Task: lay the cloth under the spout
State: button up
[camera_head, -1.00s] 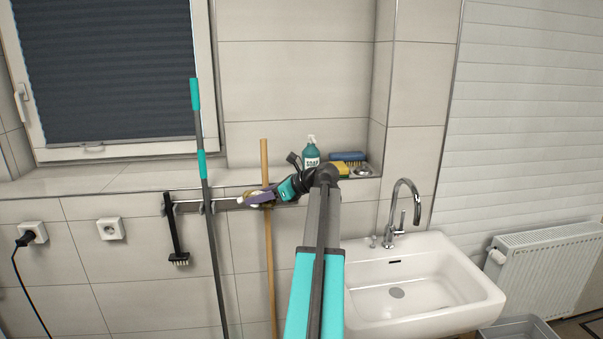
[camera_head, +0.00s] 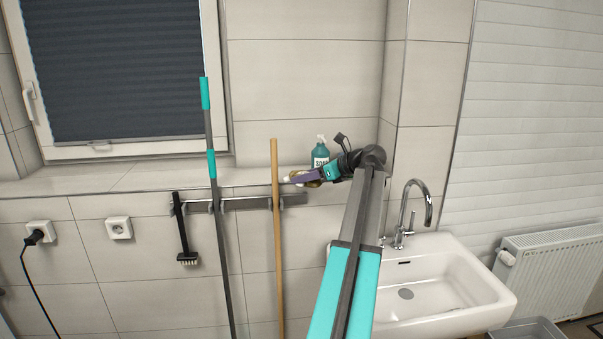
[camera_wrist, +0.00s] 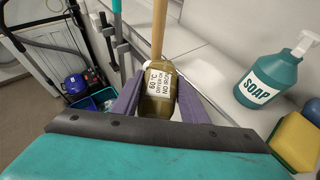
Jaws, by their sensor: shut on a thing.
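The cloth is a small olive bundle with a white printed label reading 60 °C (camera_wrist: 158,107). My gripper (camera_wrist: 160,100) has its purple fingers closed on either side of it. In the head view my gripper (camera_head: 302,178) is held up near the ledge, just right of the wooden stick, and the cloth is mostly hidden by it. The spout is the curved chrome tap (camera_head: 425,205) over the white sink (camera_head: 440,290), right of my gripper and apart from it.
A teal soap bottle (camera_head: 320,155) stands on the tiled ledge (camera_head: 130,178) close behind my gripper; a yellow sponge (camera_wrist: 295,140) is beside it. A wooden stick (camera_head: 276,240), a teal-handled pole (camera_head: 212,165) and a brush (camera_head: 184,235) hang left. A radiator (camera_head: 555,265) is at right.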

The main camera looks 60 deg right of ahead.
jog(key=p, duration=0.5)
send_over(282, 177)
jog(key=shift+w+d, duration=0.15)
jog(key=shift+f+p, duration=0.8)
jog(key=shift+f, duration=0.95)
jog(key=shift+f, duration=0.15)
jog(key=o, duration=1.1)
